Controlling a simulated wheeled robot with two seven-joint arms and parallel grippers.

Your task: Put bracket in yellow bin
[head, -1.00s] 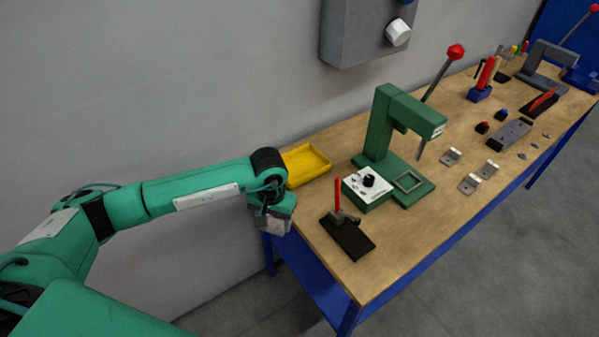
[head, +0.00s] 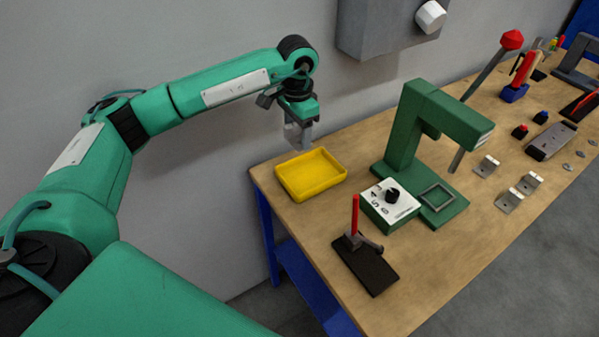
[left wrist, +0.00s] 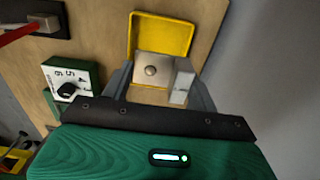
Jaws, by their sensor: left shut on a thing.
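The yellow bin (head: 312,176) sits on the near left end of the wooden bench, and its inside looks empty in the head view. My left gripper (head: 299,140) hangs just above and behind the bin's back edge, pointing down. In the left wrist view the gripper (left wrist: 160,88) is shut on a metal bracket (left wrist: 153,68), a light grey plate with a round hole or boss. The bracket covers part of the yellow bin (left wrist: 165,22) behind it. My right gripper is in neither view.
A green press (head: 412,130) with a dial box (head: 390,204) stands right of the bin. A black plate with a red-handled clamp (head: 368,262) lies in front. Loose brackets (head: 508,200) lie further right. A grey wall box (head: 380,25) hangs above.

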